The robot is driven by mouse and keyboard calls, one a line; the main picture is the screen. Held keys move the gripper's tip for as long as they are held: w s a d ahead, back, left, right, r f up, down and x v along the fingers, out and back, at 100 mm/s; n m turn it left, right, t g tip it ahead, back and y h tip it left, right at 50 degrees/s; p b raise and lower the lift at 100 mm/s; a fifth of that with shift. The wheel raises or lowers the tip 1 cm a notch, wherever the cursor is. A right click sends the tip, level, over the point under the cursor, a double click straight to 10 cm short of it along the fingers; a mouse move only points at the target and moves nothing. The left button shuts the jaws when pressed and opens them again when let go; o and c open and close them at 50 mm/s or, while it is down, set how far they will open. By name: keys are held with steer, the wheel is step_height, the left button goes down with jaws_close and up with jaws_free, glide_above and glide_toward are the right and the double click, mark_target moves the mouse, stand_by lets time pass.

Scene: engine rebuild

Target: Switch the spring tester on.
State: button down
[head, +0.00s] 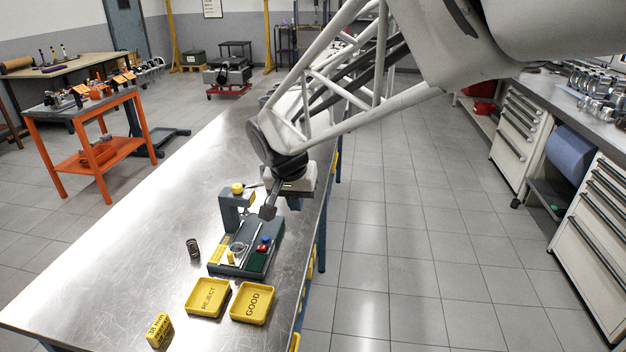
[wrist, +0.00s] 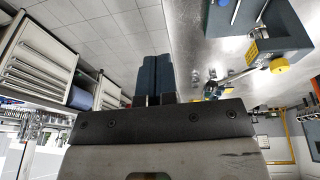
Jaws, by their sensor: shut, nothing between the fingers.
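The spring tester (head: 228,216) is a grey-blue bench unit on the steel table, with a yellow knob (head: 237,188) on its post. Its base bears a blue button (head: 266,239), a red button (head: 262,248) and a dark green panel (head: 257,262). My gripper (head: 267,213) is shut and empty, above the tester's back right part and apart from the buttons. In the wrist view its dark fingers (wrist: 150,62) are together. Part of the tester (wrist: 285,30) and its yellow knob (wrist: 279,65) show at upper right there; the buttons cannot be made out.
A dark coil spring (head: 193,247) stands left of the tester. Yellow REJECT (head: 190,309) and GOOD (head: 236,316) trays lie in front, with a yellow sign (head: 160,331) nearer the front left. The steel table (head: 110,290) is clear at left.

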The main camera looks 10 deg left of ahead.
glide_above(265, 246)
steer(key=s+a, duration=0.2)
steer(key=s, duration=0.2)
step_height(265, 246, down, 3)
steer(key=shift+w+d, duration=0.15)
steer(key=shift+d, duration=0.05)
steer(key=shift+f, duration=0.15)
steer(key=x, duration=1.2)
steer(key=shift+d, duration=0.15)
steer(key=shift+d+f, duration=0.15)
steer(key=shift+f, duration=0.7)
steer(key=shift+d, duration=0.1)
